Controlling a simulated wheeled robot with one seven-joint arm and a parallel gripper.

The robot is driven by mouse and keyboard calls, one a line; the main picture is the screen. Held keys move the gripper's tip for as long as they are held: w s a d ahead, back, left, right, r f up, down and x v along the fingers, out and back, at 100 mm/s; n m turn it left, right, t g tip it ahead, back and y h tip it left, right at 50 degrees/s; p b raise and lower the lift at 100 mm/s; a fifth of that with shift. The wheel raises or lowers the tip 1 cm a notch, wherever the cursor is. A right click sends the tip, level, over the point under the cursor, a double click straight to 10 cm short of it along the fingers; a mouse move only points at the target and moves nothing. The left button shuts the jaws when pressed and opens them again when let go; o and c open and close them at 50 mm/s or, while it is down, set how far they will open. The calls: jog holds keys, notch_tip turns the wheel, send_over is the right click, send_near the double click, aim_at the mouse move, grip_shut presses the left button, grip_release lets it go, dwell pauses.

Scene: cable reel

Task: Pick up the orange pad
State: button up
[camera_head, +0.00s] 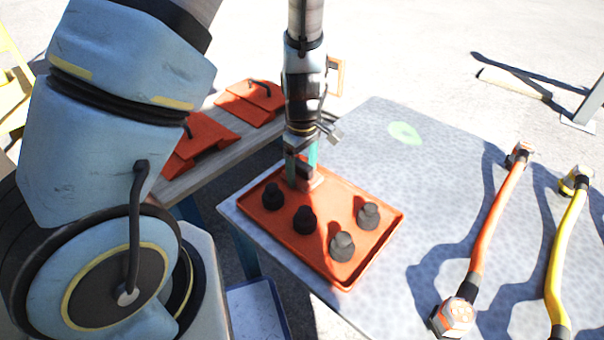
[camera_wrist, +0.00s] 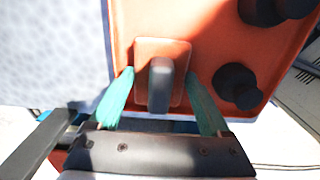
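A small square orange pad (camera_wrist: 143,60) with a dark grey upright grip (camera_wrist: 161,86) lies in one corner of the orange tray (camera_wrist: 208,20). In the head view the pad (camera_head: 316,184) shows at the tray's far corner, partly behind my fingers. My gripper (camera_wrist: 159,73) has its two teal fingers apart, one on each side of the grip, with visible gaps to it. The fingertips are near the pad's side edges; I cannot tell whether they touch it. In the head view my gripper (camera_head: 302,178) points down at that corner.
Several black knobs (camera_head: 342,246) stand in the tray on the grey table (camera_head: 420,180). An orange cable (camera_head: 494,222) and a yellow cable (camera_head: 561,250) lie at right. Orange wedge-shaped pieces (camera_head: 255,100) with black handles lie on a bench behind. The table's middle is clear.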

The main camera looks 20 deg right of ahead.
aim_at(302, 163)
jog(key=c, duration=1)
notch_tip(302, 163, up, 10)
jog(key=p, duration=0.3)
jog(key=shift+p, duration=0.35)
